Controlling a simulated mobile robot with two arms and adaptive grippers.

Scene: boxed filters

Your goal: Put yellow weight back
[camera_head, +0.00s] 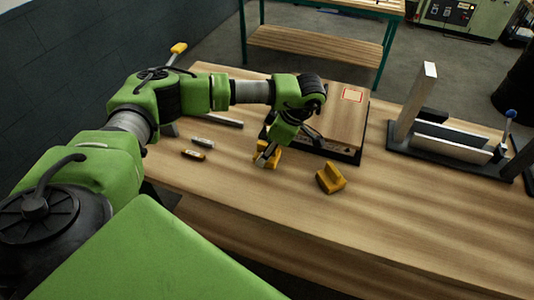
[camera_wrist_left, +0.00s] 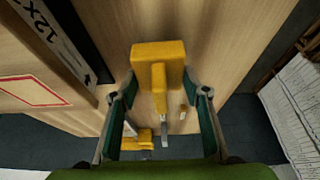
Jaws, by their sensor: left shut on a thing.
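Two yellow weights show in the head view. One yellow weight (camera_head: 275,157) is at my left gripper (camera_head: 263,157), close to the front left corner of the cardboard box (camera_head: 338,112). My left gripper is shut on this weight. The other yellow weight (camera_head: 330,178) stands apart on the table, to the right. In the left wrist view a yellow weight (camera_wrist_left: 158,55) with a raised ridge lies ahead, its ridge between the two fingers (camera_wrist_left: 161,95). Another yellow piece (camera_wrist_left: 142,139) shows lower down, partly hidden. My right gripper is not in view.
The box sits on a dark tray (camera_head: 345,155) on the wooden table (camera_head: 400,225). Two small marker-like items (camera_head: 198,148) lie left of the gripper. A dark fixture with upright plates (camera_head: 445,145) stands at the right. The table's front right is clear.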

